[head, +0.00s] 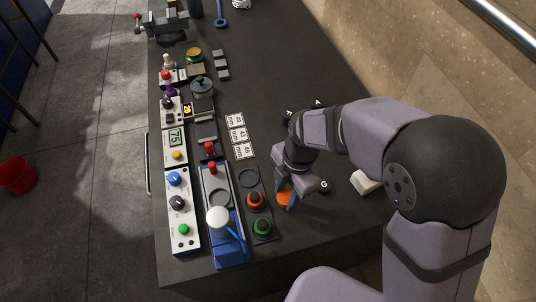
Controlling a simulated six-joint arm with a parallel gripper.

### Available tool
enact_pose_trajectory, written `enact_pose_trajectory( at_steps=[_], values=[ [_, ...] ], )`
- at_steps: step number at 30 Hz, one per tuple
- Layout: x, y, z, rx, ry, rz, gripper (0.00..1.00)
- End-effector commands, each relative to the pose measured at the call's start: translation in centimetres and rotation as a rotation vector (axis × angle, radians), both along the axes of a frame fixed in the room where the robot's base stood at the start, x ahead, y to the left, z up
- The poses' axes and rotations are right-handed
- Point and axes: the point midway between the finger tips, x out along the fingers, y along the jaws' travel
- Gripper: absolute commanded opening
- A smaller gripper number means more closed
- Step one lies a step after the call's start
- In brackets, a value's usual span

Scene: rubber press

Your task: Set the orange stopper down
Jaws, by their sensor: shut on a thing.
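The orange stopper (283,199) shows as a flat orange disc at my gripper's fingertips. My gripper (286,198) points down and is shut on it, just right of the dark tray. I cannot tell whether the stopper touches the table or hangs a little above it. Part of it is hidden by the fingers.
A blue press (231,250) with a white round knob (217,217) stands left of the tray. White control boxes (177,205) line the table's left side. Printed cards (238,135) lie beyond the tray. A whitish block (366,182) lies right of my gripper. The front table (300,240) has bare room.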

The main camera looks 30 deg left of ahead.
Motion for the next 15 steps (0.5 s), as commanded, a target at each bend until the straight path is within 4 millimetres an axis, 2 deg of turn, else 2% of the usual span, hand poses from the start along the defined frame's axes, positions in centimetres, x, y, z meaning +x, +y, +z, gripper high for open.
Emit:
enact_pose_trajectory(
  at_steps=[1,7,15],
  values=[
    [0.8,1.0,-0.6,0.001,0.0,0.008,0.1],
    [3.8,4.7,-0.8,0.001,-0.002,-0.006,0.1],
    [7.9,9.2,0.7,0.001,-0.002,-0.213,0.1]
  ],
)
